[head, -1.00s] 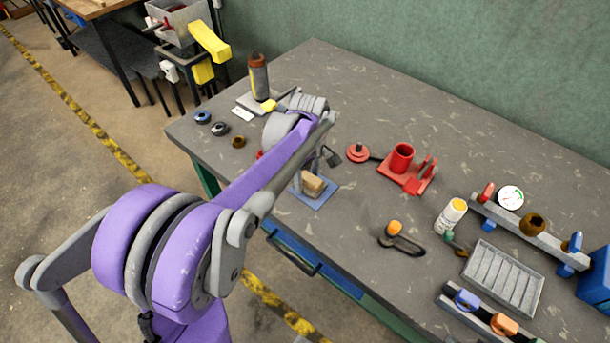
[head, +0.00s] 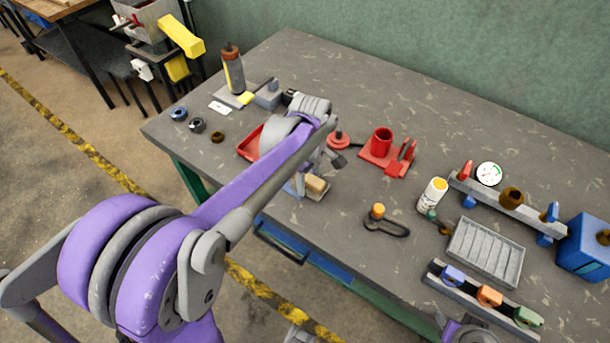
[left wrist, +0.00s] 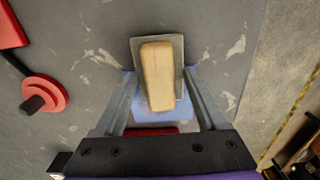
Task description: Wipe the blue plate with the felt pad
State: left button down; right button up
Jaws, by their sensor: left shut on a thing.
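The felt pad (head: 316,184) is a tan block on a flat grey base. It also shows in the left wrist view (left wrist: 157,75), between my fingers. My left gripper (left wrist: 160,88) is shut on it. The blue plate (head: 290,188) lies flat near the table's front edge, mostly hidden by my left arm in the head view. In the left wrist view the plate (left wrist: 228,103) shows under and beside the pad, whose far end extends past the plate. I cannot tell whether pad and plate touch.
A red tray (head: 250,145) lies left of my left wrist, partly hidden. A red holder (head: 388,158), an orange-topped black part (head: 386,220), a white bottle (head: 432,195) and a ribbed grey tray (head: 486,251) stand to the right.

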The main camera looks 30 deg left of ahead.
jog(key=shift+s+f, duration=0.2)
jog(key=shift+f, duration=0.05)
pick_arm(q)
jog(key=shift+w+r+p, duration=0.1)
jog(key=shift+r+p, duration=0.35)
jog(key=shift+r, duration=0.15)
jog(key=shift+r+p, duration=1.45)
jog(key=shift+r, duration=0.9)
pick_arm(e)
jog(key=shift+w+r, duration=0.25)
jog(key=shift+r, duration=0.5)
jog(key=shift+w+r, duration=0.3)
jog(key=shift+r, duration=0.5)
jog(key=shift+w+r, duration=0.25)
jog(key=shift+r, duration=0.5)
pick_arm(q)
jog(key=shift+r, duration=0.3)
pick_arm(e)
jog(key=shift+r, duration=0.25)
pick_arm(q)
jog(key=shift+r+p, duration=0.85)
jog(key=shift+r, duration=0.45)
pick_arm(e)
jog(key=shift+w+r, duration=0.2)
jog(key=shift+r, duration=0.3)
jog(key=shift+w+r, duration=0.2)
jog(key=shift+r, duration=0.25)
pick_arm(q)
jog(key=shift+f, duration=0.1)
